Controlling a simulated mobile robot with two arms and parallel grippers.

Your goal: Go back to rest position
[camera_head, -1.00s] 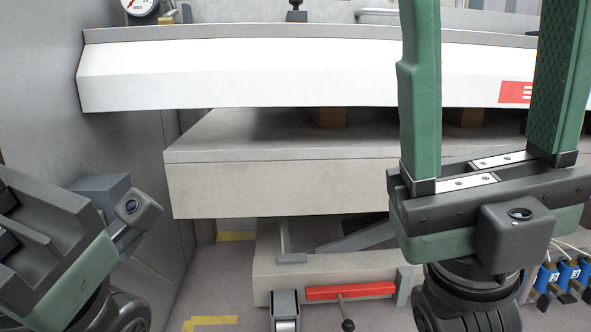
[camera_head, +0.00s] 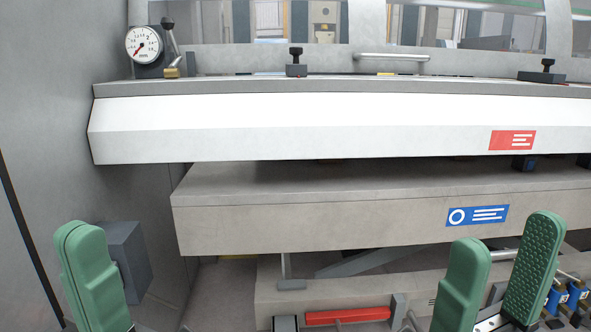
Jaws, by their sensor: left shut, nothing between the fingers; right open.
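My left gripper (camera_head: 92,275) is at the lower left of the head view. Its green fingers are pressed together, with nothing between them. My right gripper (camera_head: 502,270) is at the lower right. Its two green fingers stand apart and the gap between them is empty. Both grippers point upward in the picture, in front of the panel bender's lower part. The bodies of both grippers and most of both arms are below the frame. Neither gripper is seen to hold any part of the machine.
The white beam (camera_head: 280,125) with a red label spans the machine above a grey lower beam (camera_head: 320,221) with a blue label. A dial gauge (camera_head: 144,45) stands at upper left. A red bar (camera_head: 347,316) and blue-bodied parts (camera_head: 560,299) are low down. A grey wall stands left.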

